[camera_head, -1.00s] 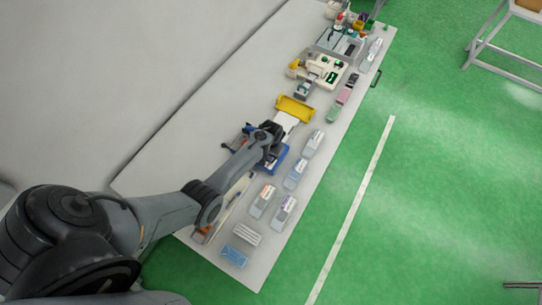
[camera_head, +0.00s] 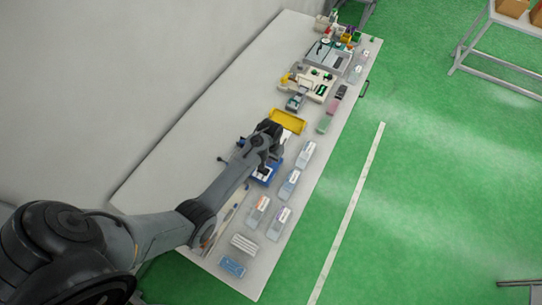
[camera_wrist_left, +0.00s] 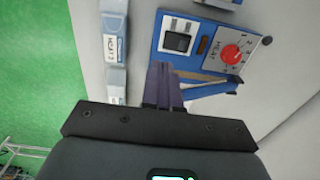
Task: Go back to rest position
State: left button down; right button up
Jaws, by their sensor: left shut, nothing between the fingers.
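My left gripper (camera_head: 272,157) is over the white table (camera_head: 190,120), above a blue device. In the left wrist view its fingers (camera_wrist_left: 163,85) are together with nothing between them. My right gripper is not in view.
Several clear bins (camera_head: 290,184) line the table's right edge. A yellow tray (camera_head: 287,121) lies just beyond my gripper, with machines (camera_head: 328,54) at the far end. The table's left side is bare. Green floor (camera_head: 430,180) lies to the right.

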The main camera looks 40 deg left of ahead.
pick_arm(q)
jog(key=s+d+f+m+g+y, duration=0.1)
jog(key=s+f, duration=0.2)
jog(key=s, duration=0.8)
jog(key=s+d+f+m+g, duration=0.1)
jog(key=s+d+f, duration=0.15)
jog(key=s, duration=0.75)
jog(key=s+d+r+m+t, duration=0.2)
jog(key=s+d+r, duration=0.35)
jog(key=r, duration=0.25)
jog(key=w+d+r+t, duration=0.1)
jog(key=d+r, duration=0.1)
jog(key=r, duration=0.4)
jog(key=w+d+r+t+h, duration=0.1)
jog(key=w+d+r+t, duration=0.1)
jog(key=r, duration=0.5)
jog(key=shift+d+m+t, duration=0.25)
jog(key=shift+m+t, duration=0.05)
jog(key=shift+m, duration=0.1)
